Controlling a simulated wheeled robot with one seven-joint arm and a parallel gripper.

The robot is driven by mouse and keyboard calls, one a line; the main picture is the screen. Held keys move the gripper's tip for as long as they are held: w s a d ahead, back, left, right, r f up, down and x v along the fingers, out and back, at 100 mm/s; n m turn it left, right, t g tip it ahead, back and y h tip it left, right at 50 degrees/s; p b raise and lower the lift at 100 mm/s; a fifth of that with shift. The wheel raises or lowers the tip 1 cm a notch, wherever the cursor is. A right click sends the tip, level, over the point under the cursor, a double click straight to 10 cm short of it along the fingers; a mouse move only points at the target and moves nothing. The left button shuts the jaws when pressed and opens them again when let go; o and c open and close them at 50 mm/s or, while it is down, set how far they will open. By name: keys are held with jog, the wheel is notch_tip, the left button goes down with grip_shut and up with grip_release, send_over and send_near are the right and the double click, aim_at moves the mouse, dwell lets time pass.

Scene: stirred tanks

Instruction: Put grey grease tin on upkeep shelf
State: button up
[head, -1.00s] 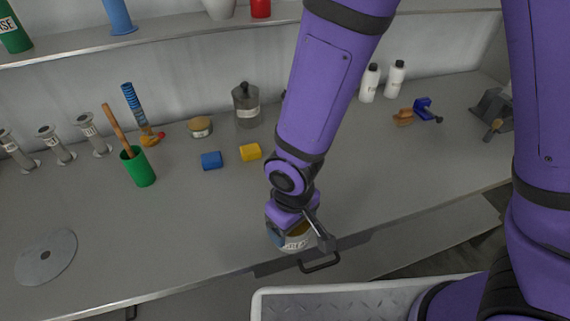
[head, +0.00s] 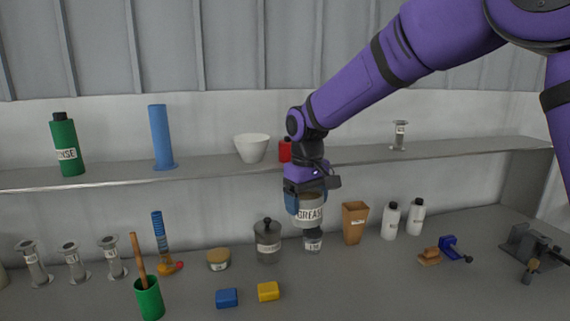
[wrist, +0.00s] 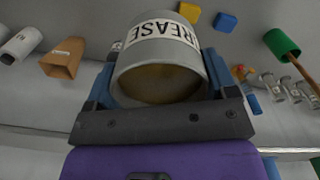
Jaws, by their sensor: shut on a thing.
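The grey grease tin (head: 311,213) has a white label reading GREASE. My gripper (head: 306,202) is shut on it, and the tin hangs upright in front of the upkeep shelf (head: 205,166), just below the shelf's front edge. In the wrist view the tin (wrist: 160,75) sits between the blue fingers of my gripper (wrist: 160,92), with its round brownish top toward the camera. My gripper and wrist partly hide a red container on the shelf.
On the shelf stand a green bottle (head: 65,145), a blue cylinder (head: 161,137), a white bowl (head: 252,148), the red container (head: 285,151) and a small metal piece (head: 399,136). Jars, bottles and blocks stand on the bench below.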

jog(key=w+d+r, duration=0.3)
jog(key=r, duration=0.3)
jog(key=w+d+r, duration=0.3)
jog(key=r, duration=0.4)
jog(key=w, duration=0.5)
jog(key=w+a+f, duration=0.1)
jog(key=w, duration=0.4)
jog(key=w+a, duration=0.1)
jog(key=w, duration=0.4)
jog(key=shift+w+a+f, duration=0.15)
jog(key=shift+a+f, duration=0.05)
jog(key=shift+a, duration=0.05)
jog(key=shift+w, duration=0.1)
jog(key=shift+f, duration=1.75)
jog(key=shift+f, duration=0.15)
jog(key=o, duration=0.7)
